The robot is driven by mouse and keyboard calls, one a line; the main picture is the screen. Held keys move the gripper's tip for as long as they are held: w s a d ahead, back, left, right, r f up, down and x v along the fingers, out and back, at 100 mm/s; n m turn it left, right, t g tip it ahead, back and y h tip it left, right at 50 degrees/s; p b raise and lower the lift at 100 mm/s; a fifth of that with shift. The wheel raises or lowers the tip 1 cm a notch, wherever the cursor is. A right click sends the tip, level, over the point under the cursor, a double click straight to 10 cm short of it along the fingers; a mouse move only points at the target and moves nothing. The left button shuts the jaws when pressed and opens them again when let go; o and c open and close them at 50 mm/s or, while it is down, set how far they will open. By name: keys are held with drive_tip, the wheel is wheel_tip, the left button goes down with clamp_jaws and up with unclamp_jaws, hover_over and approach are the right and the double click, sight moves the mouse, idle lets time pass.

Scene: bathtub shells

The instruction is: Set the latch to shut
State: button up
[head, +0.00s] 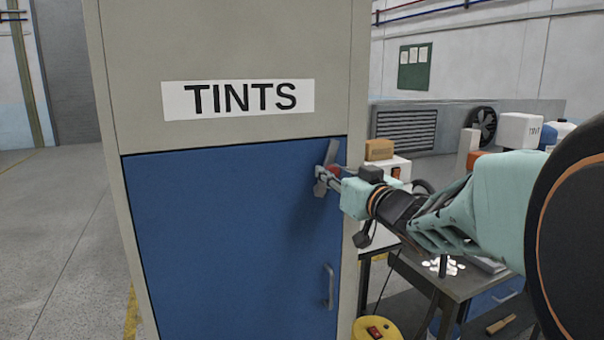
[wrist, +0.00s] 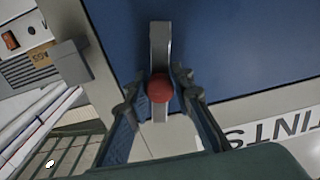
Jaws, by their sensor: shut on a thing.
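The latch is a grey bar (wrist: 160,42) with a red knob (wrist: 160,88), at the upper right of the blue door (head: 225,230) in the head view. There the latch bar (head: 332,151) stands nearly upright, slightly tilted, partly covered by my gripper (head: 327,176). In the wrist view my gripper (wrist: 160,92) has one finger on each side of the red knob and is shut on it. A grey block (wrist: 68,62) sits on the cabinet frame beside the door, apart from the bar; I cannot make it out in the head view.
The cabinet's TINTS label (head: 238,98) is above the door. A door handle (head: 328,287) is low on the door's right side. A workbench (head: 440,285) with several items and a yellow object (head: 376,328) are at the right. Floor at the left is clear.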

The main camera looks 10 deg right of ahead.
clamp_jaws()
drive_tip(key=shift+d+f, duration=0.1)
idle(0.8)
